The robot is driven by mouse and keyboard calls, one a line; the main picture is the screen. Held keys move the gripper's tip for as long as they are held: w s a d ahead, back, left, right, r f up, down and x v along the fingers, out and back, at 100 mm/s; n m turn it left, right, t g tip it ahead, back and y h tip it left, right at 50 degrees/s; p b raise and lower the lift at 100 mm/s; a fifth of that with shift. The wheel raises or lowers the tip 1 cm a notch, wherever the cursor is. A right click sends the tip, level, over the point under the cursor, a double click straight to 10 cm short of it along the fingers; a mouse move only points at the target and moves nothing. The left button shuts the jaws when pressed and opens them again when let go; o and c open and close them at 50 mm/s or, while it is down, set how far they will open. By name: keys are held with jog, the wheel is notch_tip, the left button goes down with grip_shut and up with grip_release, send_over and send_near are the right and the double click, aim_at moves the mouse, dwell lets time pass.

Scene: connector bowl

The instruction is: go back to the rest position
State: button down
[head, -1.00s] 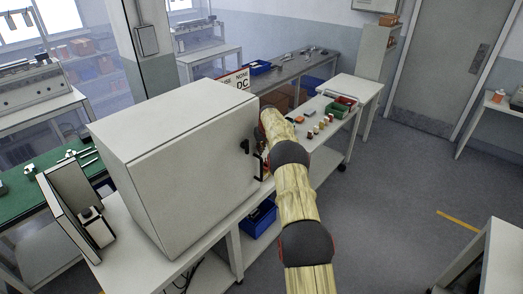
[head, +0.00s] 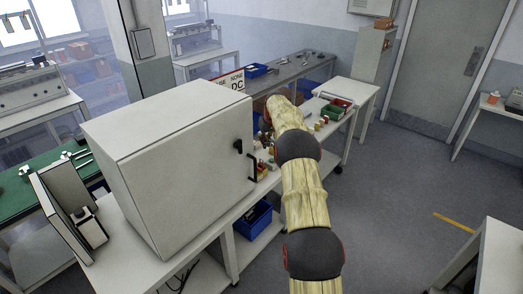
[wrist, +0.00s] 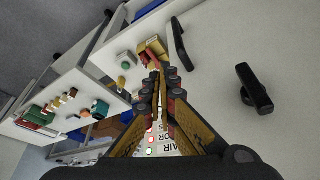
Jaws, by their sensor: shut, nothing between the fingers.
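My gripper (wrist: 158,78) is shut and empty in the wrist view, its two fingers close together at the tips. The fingertips are in front of the white cabinet (wrist: 225,40), near its black bar handle (wrist: 180,45); I cannot tell the exact gap. In the head view the cabinet (head: 185,160) stands closed on the bench to the left of my arm. My gripper is hidden there behind my own arm.
Small parts and a red and green bin (head: 336,109) lie on the bench right of the cabinet. A black latch (wrist: 254,90) sticks out from the door. A blue bin (head: 253,219) sits on the lower shelf. The floor at right (head: 390,190) is clear.

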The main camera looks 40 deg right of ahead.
jog(key=shift+v, duration=0.85)
jog(key=shift+s+d, duration=0.1)
jog(key=shift+d, duration=0.05)
